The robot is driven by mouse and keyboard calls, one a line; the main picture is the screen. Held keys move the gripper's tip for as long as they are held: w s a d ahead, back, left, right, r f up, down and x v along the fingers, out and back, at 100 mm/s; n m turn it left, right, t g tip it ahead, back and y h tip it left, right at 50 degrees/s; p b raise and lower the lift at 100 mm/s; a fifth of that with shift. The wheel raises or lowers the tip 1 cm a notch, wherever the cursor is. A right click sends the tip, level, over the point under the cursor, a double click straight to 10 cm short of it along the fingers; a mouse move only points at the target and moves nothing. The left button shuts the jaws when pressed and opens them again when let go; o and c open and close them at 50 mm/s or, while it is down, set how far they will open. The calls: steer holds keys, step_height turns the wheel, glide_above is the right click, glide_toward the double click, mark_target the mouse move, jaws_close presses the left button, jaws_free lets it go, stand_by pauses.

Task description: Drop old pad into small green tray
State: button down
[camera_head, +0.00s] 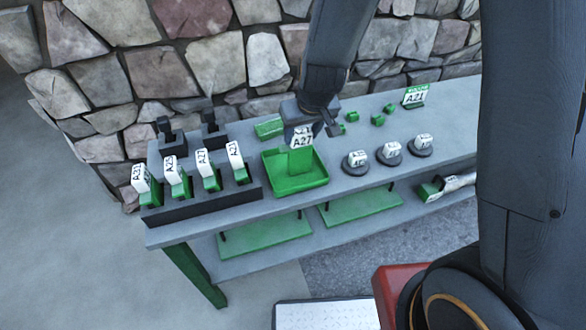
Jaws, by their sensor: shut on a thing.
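A green tray (318,181) with a low rim sits on the grey bench, near the middle of its front part. My gripper (303,124) is over the back of the tray, pointing down. It is shut on a green pad (299,161) with a white label reading A27 (302,141). The pad hangs upright over the tray's inside. I cannot tell whether its lower edge touches the tray floor. The fingertips are partly hidden behind the label and my wrist.
Left of the tray, a dark rack (205,207) holds several green pieces with white labels. Two black clamps (173,141) stand behind it. Labelled round discs (355,168) stand right of the tray. Small green blocks (352,117) lie behind. A stone wall (100,85) closes the back.

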steer(key=c, duration=0.8)
jaws_free()
steer(key=shift+o, duration=0.2)
steer(key=shift+r, duration=0.1)
steer(key=p+v, duration=0.6)
steer(key=v, duration=0.1)
steer(key=shift+s+r, duration=0.2)
steer(key=shift+r, duration=0.1)
steer(key=shift+d, duration=0.1)
steer(key=s+d+m+g+h+b, duration=0.1)
steer(key=s+d+m+g+b, duration=0.1)
steer(key=s+d+b, duration=0.5)
steer(key=s+d+m, duration=0.1)
steer(key=s+d, duration=0.4)
steer(key=d, duration=0.1)
steer(key=shift+d+g, duration=0.25)
steer(key=shift+g, duration=0.15)
